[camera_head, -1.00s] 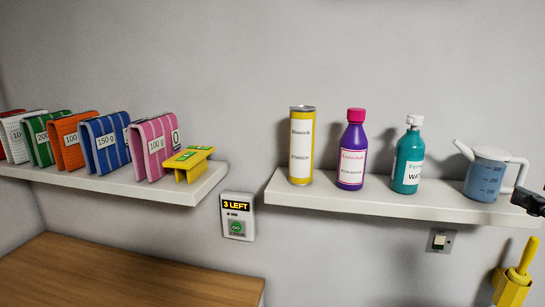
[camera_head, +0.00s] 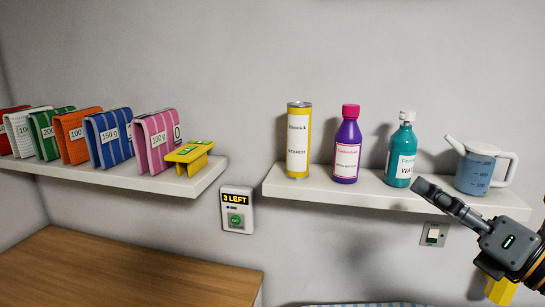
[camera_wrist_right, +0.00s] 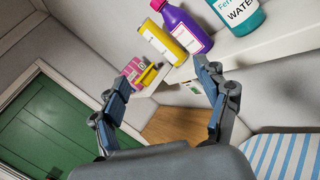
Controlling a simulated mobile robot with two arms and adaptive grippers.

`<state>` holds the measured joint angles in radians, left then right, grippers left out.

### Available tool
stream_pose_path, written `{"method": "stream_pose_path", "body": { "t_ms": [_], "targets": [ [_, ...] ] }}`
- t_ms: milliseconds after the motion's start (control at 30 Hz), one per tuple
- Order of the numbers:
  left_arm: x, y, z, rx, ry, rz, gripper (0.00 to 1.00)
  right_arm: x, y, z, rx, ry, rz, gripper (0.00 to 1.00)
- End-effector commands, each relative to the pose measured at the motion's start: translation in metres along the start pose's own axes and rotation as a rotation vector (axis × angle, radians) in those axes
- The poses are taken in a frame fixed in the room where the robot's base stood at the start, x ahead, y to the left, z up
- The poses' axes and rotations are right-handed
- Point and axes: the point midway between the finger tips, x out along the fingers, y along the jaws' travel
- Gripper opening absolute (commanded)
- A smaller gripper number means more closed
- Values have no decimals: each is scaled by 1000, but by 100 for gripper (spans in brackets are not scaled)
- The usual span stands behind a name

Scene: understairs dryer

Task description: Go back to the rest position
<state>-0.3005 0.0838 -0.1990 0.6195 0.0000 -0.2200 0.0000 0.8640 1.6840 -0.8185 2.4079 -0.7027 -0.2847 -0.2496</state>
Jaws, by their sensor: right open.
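My right gripper (camera_head: 426,188) reaches in from the right edge of the head view, its fingers pointing left. It is in front of the right-hand shelf (camera_head: 330,194), below the teal bottle and the jug. In the right wrist view my right gripper (camera_wrist_right: 161,76) has its two fingers spread wide with nothing between them. It holds nothing. My left gripper is in neither view.
The right shelf bears a yellow can (camera_head: 298,140), purple bottle (camera_head: 346,150), teal bottle (camera_head: 404,150) and jug (camera_head: 476,170). A wooden top (camera_head: 130,270) is below. A green door (camera_wrist_right: 55,130) shows.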

Motion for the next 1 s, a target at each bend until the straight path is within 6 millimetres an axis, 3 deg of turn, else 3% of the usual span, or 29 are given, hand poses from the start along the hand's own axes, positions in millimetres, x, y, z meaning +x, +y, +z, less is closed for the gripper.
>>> {"method": "stream_pose_path", "body": {
  "t_ms": [33,200,333,433,567,700,800,1000],
  "targets": [
    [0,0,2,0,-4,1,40,11,0,-18,121,-15,15,74],
    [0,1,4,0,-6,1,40,31,-17,-65,578,-133,-32,74],
    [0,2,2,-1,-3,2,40,28,-50,-108,939,-247,-162,74],
    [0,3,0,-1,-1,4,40,12,-82,-151,1207,-346,-316,74],
    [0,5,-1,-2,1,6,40,-28,-121,-221,1529,-492,-584,74],
    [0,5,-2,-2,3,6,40,-90,-143,-302,1806,-655,-918,74],
    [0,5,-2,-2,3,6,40,-133,-143,-349,1933,-753,-1132,74],
    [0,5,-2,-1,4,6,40,-202,-124,-415,2080,-906,-1477,74]
  ]
}}
